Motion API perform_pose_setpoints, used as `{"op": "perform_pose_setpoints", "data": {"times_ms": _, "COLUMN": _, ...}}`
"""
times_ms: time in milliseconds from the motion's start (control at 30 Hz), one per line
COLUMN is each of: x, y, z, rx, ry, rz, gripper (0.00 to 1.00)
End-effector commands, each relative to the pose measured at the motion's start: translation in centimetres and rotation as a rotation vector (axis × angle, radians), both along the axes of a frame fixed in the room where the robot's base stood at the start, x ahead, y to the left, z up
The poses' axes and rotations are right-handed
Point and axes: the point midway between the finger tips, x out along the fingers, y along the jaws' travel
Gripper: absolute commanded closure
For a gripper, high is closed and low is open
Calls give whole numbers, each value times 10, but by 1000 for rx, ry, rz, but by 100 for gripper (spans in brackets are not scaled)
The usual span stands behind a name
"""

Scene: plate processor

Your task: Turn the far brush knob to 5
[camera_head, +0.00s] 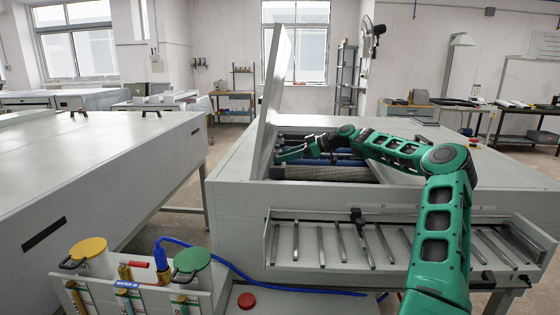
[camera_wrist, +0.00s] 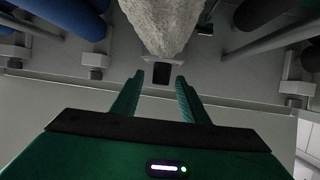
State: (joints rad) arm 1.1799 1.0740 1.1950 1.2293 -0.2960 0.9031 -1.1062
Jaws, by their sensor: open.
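The open machine (camera_head: 235,182) stands ahead in the head view with its lid (camera_head: 273,80) raised. My gripper (camera_head: 284,154) is inside the open bay, near its left wall. In the wrist view my gripper (camera_wrist: 158,82) is open, its two green fingers apart with nothing held between them. A small dark square part (camera_wrist: 162,72) sits just ahead between the fingertips, on a grey block at the end of a pale, rough brush roller (camera_wrist: 165,22). I cannot tell whether this part is the far brush knob. No number or dial mark is readable.
Blue rollers (camera_wrist: 75,18) lie left of the brush in the wrist view, and dark shafts lie right. A tray with slotted bars (camera_head: 320,246) is on the machine's front. Containers with yellow and green lids (camera_head: 88,247) stand at lower left.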

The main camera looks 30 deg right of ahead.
Motion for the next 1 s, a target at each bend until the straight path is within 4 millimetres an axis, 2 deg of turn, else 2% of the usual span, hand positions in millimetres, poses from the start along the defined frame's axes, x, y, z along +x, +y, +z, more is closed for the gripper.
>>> {"op": "perform_pose_setpoints", "data": {"times_ms": 133, "x": 5, "y": 7, "z": -3, "rx": 0, "ry": 0, "rz": 1, "gripper": 60}}
{"op": "perform_pose_setpoints", "data": {"times_ms": 433, "x": 6, "y": 8, "z": -4, "rx": 0, "ry": 0, "rz": 0, "gripper": 60}}
{"op": "perform_pose_setpoints", "data": {"times_ms": 467, "x": 6, "y": 8, "z": -4, "rx": 0, "ry": 0, "rz": 0, "gripper": 64}}
{"op": "perform_pose_setpoints", "data": {"times_ms": 600, "x": 6, "y": 8, "z": -4, "rx": 0, "ry": 0, "rz": 0, "gripper": 98}}
{"op": "perform_pose_setpoints", "data": {"times_ms": 833, "x": 7, "y": 8, "z": -4, "rx": -2, "ry": -1, "rz": -15, "gripper": 100}}
{"op": "perform_pose_setpoints", "data": {"times_ms": 1000, "x": 5, "y": 10, "z": -3, "rx": -6, "ry": 0, "rz": -93, "gripper": 100}}
